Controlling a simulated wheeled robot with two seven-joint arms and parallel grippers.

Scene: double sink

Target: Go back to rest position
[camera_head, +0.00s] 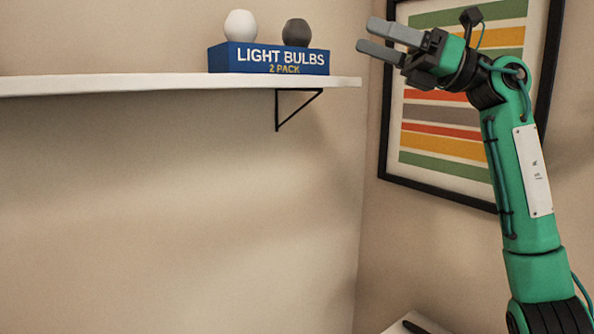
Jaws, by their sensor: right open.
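My right gripper (377,40) is raised at the upper right, with its green arm coming up from the lower right corner. Its two grey fingers point left and are apart, with nothing between them. The fingertips are to the right of a blue light bulb box (270,58) and apart from it. My left gripper does not show.
The box stands near the right end of a white wall shelf (150,82), holding a white bulb (240,25) and a dark bulb (296,32). A black bracket (298,108) supports the shelf. A framed striped picture (440,128) hangs behind my right arm. Space below the shelf is clear.

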